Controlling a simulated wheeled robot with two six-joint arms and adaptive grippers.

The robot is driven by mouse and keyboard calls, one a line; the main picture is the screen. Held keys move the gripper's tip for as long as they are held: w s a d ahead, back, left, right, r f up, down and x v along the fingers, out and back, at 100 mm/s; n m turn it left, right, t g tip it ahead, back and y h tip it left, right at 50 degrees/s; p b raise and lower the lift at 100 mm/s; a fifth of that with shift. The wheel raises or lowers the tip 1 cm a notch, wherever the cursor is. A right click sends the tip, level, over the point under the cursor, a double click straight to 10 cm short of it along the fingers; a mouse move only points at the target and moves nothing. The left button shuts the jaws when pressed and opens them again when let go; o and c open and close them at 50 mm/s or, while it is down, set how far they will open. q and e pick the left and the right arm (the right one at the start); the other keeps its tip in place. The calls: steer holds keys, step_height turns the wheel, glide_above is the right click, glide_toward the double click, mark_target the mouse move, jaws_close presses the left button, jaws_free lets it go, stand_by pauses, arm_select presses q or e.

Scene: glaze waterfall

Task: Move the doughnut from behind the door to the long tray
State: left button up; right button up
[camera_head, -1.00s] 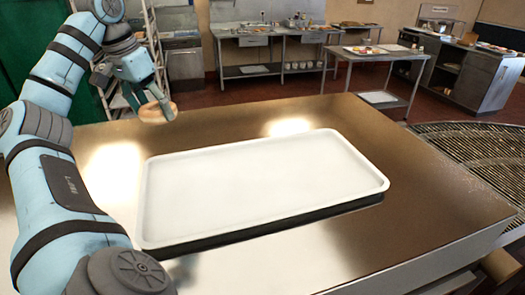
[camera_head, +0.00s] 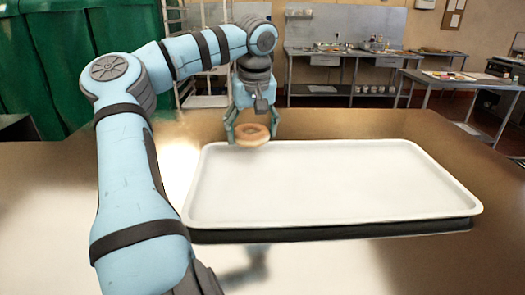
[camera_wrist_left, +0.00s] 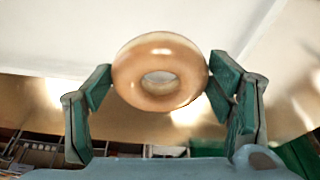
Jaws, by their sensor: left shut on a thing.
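The doughnut (camera_head: 252,135) is golden brown with a hole. My left gripper (camera_head: 252,128) is shut on it and holds it near the back left edge of the long tray. The long tray (camera_head: 330,185) is white, shallow and empty, with a raised rim, on the metal counter. In the left wrist view the doughnut (camera_wrist_left: 160,72) sits between the two green fingers of the left gripper (camera_wrist_left: 160,85), with the white tray (camera_wrist_left: 60,40) beyond it. The height of the doughnut over the surface is hard to tell. My right gripper is not in view.
The metal counter (camera_head: 60,220) is bare around the tray. Green panels (camera_head: 40,60) stand at the far left. Behind the counter are a rack (camera_head: 205,100) and work tables (camera_head: 345,60) with items on them, well away from the tray.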

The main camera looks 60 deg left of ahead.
mark_target(254, 135)
arm_select(q)
step_height(254, 135, down, 8)
steer(key=b, duration=0.3)
steer(key=shift+d+f, duration=0.1)
steer(key=shift+d, duration=0.05)
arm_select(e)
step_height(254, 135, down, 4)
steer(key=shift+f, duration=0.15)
arm_select(q)
steer(key=shift+f, duration=0.2)
steer(key=o, duration=1.2)
steer(key=shift+r, duration=0.1)
steer(key=shift+c, duration=0.2)
steer(key=shift+r, duration=0.1)
steer(key=p+v, duration=0.5)
steer(key=v, duration=0.7)
steer(key=shift+r, duration=0.15)
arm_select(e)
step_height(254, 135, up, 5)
